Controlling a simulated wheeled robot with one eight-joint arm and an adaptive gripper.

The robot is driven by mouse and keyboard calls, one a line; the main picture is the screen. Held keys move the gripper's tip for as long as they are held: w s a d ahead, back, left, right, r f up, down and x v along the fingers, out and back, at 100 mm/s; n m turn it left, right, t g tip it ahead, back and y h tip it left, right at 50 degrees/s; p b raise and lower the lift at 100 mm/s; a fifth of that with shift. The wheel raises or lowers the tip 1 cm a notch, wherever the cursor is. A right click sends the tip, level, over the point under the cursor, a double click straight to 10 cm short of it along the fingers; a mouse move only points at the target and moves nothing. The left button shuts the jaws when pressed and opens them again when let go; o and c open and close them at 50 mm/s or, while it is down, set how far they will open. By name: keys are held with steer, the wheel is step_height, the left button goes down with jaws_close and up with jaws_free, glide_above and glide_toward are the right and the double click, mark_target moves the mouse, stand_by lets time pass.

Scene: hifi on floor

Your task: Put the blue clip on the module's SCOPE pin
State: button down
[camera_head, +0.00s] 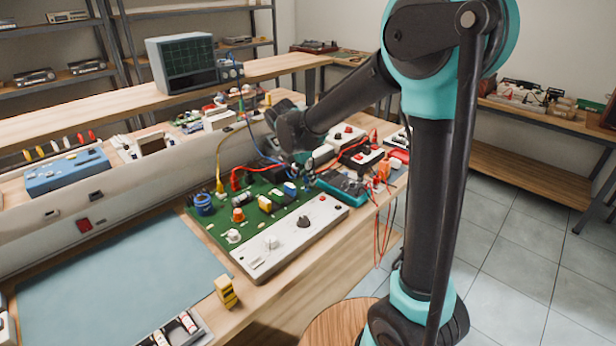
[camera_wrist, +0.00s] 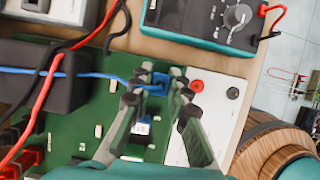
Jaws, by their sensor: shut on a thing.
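The blue clip (camera_wrist: 158,82) is between the fingertips of my gripper (camera_wrist: 159,88) in the wrist view, with its blue lead running left. My gripper is shut on it. In the head view my gripper (camera_head: 303,160) is over the far right part of the module, a green board (camera_head: 262,222) with a white front panel (camera_head: 290,238). A blue part with a white label (camera_wrist: 138,128) is on the board between my fingers, nearer the palm. The lettering is too small to read, so I cannot tell which pin is SCOPE or whether the clip touches one.
A teal multimeter (camera_head: 343,187) stands close to the module's right end, its red and dark leads hanging over the bench edge. A black block (camera_wrist: 45,78) on the board has red and black wires near it. A blue-grey mat (camera_head: 120,275) lies left, beside a yellow block (camera_head: 226,291).

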steer(key=shift+f, duration=0.75)
stand_by(0.7)
steer(key=c, duration=1.4)
jaws_free()
steer(key=shift+o, duration=0.2)
steer(key=v, duration=1.2)
steer(key=shift+w, duration=0.1)
